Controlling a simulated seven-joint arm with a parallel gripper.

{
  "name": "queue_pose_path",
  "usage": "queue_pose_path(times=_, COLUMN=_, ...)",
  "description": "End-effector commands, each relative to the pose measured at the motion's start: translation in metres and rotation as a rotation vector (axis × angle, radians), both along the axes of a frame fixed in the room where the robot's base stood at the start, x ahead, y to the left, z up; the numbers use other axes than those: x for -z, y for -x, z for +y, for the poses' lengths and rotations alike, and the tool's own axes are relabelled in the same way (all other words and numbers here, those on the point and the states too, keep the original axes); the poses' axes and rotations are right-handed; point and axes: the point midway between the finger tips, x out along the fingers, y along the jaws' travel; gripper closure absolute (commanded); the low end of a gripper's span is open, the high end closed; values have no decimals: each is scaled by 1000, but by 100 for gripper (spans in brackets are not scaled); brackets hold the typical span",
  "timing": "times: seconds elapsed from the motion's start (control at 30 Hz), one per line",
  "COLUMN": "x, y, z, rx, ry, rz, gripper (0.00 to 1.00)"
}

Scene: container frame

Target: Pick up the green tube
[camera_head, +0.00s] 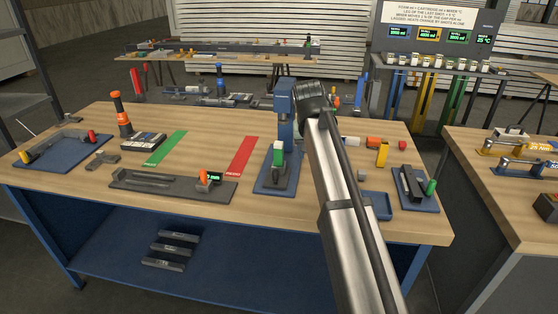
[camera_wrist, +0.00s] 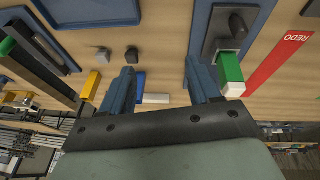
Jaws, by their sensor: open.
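A green tube (camera_head: 431,187) stands upright at the right side of a dark stand on a blue base (camera_head: 415,203), near the right end of the wooden bench. In the wrist view a green piece at the far left edge (camera_wrist: 7,46) looks like the same tube, partly cut off. My gripper (camera_wrist: 160,85) is open, its two blue fingers apart with nothing held. It is above the bench, to the left of the tube in the head view. In that view its fingers are hidden behind my arm.
A blue press (camera_head: 284,110) with a green-and-white block (camera_head: 279,153) stands left of my arm. A yellow block (camera_head: 382,155), white and orange pieces (camera_head: 375,142) and a blue tray (camera_head: 376,206) lie near the stand. A red strip (camera_head: 242,156) is farther left.

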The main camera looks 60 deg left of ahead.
Motion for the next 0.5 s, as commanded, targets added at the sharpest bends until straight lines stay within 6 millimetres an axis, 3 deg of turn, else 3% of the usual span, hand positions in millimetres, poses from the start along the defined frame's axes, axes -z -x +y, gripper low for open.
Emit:
queue_pose_path(times=0.03, x=-16, y=9, z=39, rx=14, ry=-34, rz=8, gripper=38)
queue_pose_path(times=0.1, x=-29, y=23, z=70, rx=42, ry=-75, rz=25, gripper=38)
queue_pose_path(times=0.2, x=-42, y=38, z=100, rx=71, ry=-115, rz=42, gripper=38)
queue_pose_path(times=0.3, x=-48, y=47, z=114, rx=88, ry=-137, rz=53, gripper=38)
queue_pose_path(times=0.5, x=-39, y=48, z=120, rx=97, ry=-143, rz=58, gripper=38)
